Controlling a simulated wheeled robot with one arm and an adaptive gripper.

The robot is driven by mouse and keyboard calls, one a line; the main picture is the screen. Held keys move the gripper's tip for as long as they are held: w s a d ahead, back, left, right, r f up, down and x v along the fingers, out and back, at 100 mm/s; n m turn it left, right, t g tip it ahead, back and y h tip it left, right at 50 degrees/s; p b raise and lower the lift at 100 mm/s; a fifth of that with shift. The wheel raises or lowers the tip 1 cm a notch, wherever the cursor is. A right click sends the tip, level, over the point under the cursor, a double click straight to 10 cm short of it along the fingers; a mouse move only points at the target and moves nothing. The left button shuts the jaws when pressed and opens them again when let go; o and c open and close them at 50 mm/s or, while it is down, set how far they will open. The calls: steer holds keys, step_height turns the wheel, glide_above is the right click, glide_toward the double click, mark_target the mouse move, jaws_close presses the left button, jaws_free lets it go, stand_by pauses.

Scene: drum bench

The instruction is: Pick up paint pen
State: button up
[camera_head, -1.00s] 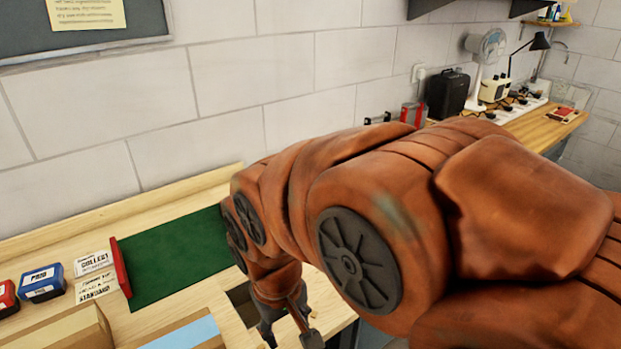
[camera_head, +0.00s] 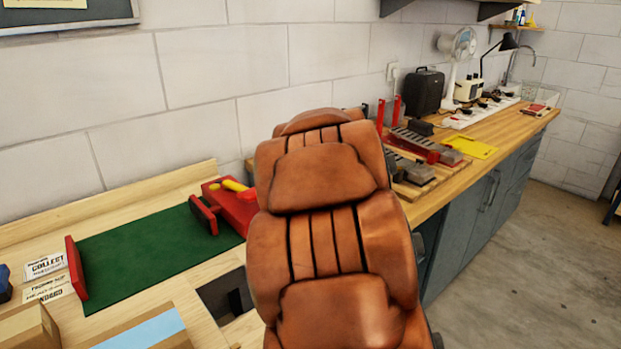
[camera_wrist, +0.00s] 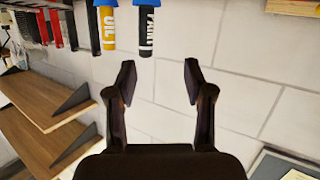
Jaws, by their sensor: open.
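The paint pen (camera_wrist: 147,32) is a dark marker with white lettering and a blue end, at the top of the wrist view against the white wall. A yellow marker labelled OIL (camera_wrist: 107,30) is just to its left, apart from it. My gripper (camera_wrist: 158,78) is open and empty. Its fingertips are below the pen in the picture and do not touch it. In the head view my arm hides my gripper, and I cannot make out the pen.
Wooden shelves (camera_wrist: 45,128) with dark brackets are left in the wrist view, below a row of hanging tools (camera_wrist: 45,25). A dark-framed board (camera_wrist: 285,165) is lower right. The head view shows a green mat (camera_head: 150,255) and a red tool (camera_head: 235,205) on the bench.

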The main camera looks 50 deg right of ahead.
steer(key=shift+w+d+f+n+t+y+b, duration=0.35)
steer(key=shift+w+d+t+b, duration=0.35)
steer(key=shift+w+d, duration=0.65)
steer(key=shift+w+d+f+n+t+y+b, duration=0.25)
steer(key=shift+w+d+t+y+b, duration=0.2)
steer(key=shift+w+d+t, duration=0.7)
steer(key=shift+w+d+f+n+t+y+b, duration=0.3)
steer(key=shift+w+d+t+b, duration=0.3)
steer(key=shift+w+d, duration=0.9)
steer(key=shift+s+d, duration=0.2)
steer(key=shift+c, duration=0.2)
steer(key=shift+r, duration=0.1)
steer(key=c, duration=0.8)
